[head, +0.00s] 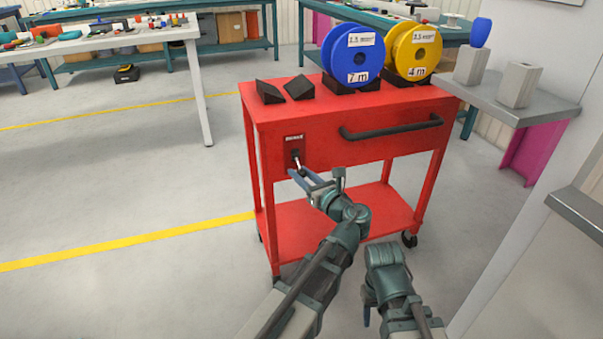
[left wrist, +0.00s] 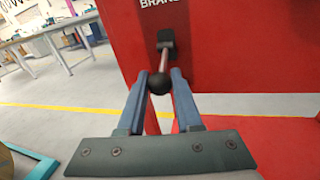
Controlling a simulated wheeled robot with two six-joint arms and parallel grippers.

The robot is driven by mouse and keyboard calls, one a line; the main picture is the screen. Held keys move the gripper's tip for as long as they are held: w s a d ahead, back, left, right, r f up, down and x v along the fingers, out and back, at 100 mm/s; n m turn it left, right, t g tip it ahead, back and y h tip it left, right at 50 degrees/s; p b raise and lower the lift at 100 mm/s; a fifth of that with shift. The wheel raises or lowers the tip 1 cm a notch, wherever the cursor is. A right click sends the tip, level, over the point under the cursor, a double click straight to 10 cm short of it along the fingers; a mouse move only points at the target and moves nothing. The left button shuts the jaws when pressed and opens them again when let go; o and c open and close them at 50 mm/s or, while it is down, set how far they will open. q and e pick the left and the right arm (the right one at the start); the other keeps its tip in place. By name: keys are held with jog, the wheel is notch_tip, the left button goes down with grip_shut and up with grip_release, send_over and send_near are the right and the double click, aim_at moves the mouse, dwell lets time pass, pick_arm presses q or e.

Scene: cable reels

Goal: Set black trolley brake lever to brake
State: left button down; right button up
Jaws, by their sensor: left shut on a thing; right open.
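The red trolley (head: 350,118) stands in front of me with a brake panel (head: 294,148) at the left of its front face. The brake lever (head: 297,161) is a thin rod with a black ball knob (left wrist: 159,83); it comes out of a black mount (left wrist: 166,45) under a label, partly cut off in the left wrist view. My left gripper (head: 301,175) is at the lever, its blue fingers (left wrist: 158,90) on either side of the knob, shut on it. My right gripper (head: 368,304) is low in front of the trolley, holding nothing that I can see; its fingertips are mostly hidden.
A blue reel (head: 352,52) and a yellow reel (head: 413,50) stand in black holders on the trolley top, with two black wedges (head: 285,90) at left. A black handle (head: 390,130) crosses the front. A grey shelf (head: 500,100) is close at right. Floor at left is clear.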

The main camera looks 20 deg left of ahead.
aim_at(302, 170)
pick_arm(q)
notch_tip(302, 170, up, 5)
jog(key=g+h+p, duration=0.2)
jog(key=g+p, duration=0.1)
jog(key=p, duration=0.6)
jog(key=m+g+h+p, duration=0.1)
jog(key=g+h+p, duration=0.2)
jog(key=p, duration=0.6)
jog(key=shift+s+d+m+h, duration=0.1)
jog(key=shift+m+h, duration=0.2)
jog(key=shift+g+h+p, duration=0.4)
jog(key=shift+g+p, duration=0.1)
jog(key=shift+p, duration=0.6)
jog(key=c, duration=0.6)
grip_release()
jog(key=shift+r, duration=0.1)
